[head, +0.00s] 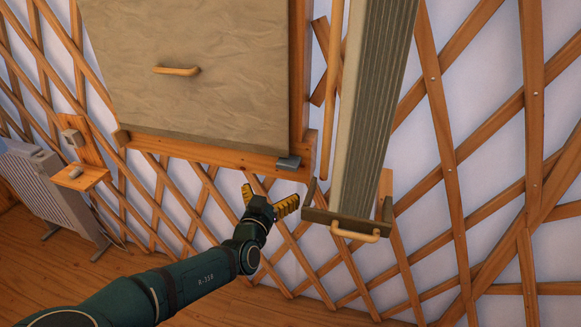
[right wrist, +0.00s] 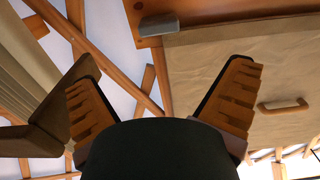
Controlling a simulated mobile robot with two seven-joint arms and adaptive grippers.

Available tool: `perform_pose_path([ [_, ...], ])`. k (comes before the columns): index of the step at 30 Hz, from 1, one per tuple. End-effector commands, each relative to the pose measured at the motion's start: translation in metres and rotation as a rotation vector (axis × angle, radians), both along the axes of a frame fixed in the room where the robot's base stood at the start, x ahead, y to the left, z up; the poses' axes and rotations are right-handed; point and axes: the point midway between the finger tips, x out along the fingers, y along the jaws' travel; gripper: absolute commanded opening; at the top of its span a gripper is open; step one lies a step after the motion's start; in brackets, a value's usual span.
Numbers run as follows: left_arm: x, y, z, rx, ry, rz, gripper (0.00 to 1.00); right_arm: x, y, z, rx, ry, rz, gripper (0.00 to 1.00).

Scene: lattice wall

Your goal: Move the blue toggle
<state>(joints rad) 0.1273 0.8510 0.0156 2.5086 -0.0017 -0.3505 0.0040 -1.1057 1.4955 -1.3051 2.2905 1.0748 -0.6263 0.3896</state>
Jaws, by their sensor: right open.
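A small grey-blue toggle (head: 288,162), the only bluish one I can make out, sits at the lower right corner of the wooden frame around a beige panel. It also shows in the right wrist view (right wrist: 158,25), at the top, beyond the fingers and apart from them. My right gripper (head: 268,199) is open and empty, with yellow-orange ribbed fingers spread. In the head view it is just below the toggle and the frame's lower edge. The gap between its fingers (right wrist: 162,80) holds nothing in the right wrist view. My left gripper is not in view.
The beige panel (head: 190,75) has a wooden handle (head: 176,71). A long pleated piece (head: 370,110) hangs to the right, ending in a bracket with a handle (head: 355,234) close to my gripper. A wooden lattice (head: 440,110) covers the wall. A radiator (head: 48,190) stands left.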

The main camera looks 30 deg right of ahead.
Motion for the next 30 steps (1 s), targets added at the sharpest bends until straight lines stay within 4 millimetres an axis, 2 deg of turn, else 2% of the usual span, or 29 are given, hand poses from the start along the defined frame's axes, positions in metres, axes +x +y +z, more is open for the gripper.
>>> perform_pose_path([
  [12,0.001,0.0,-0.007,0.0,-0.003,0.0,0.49,0.049,-0.061,-0.002,0.0,0.004,-0.004,1.0],
  [18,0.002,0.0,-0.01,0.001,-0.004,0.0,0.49,0.07,-0.085,-0.002,0.001,0.003,-0.003,1.0],
  [24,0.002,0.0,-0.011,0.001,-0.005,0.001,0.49,0.081,-0.096,-0.001,0.001,0.005,-0.001,1.0],
  [30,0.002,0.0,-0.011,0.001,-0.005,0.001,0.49,0.082,-0.098,-0.001,0.0,0.006,-0.001,1.0],
])
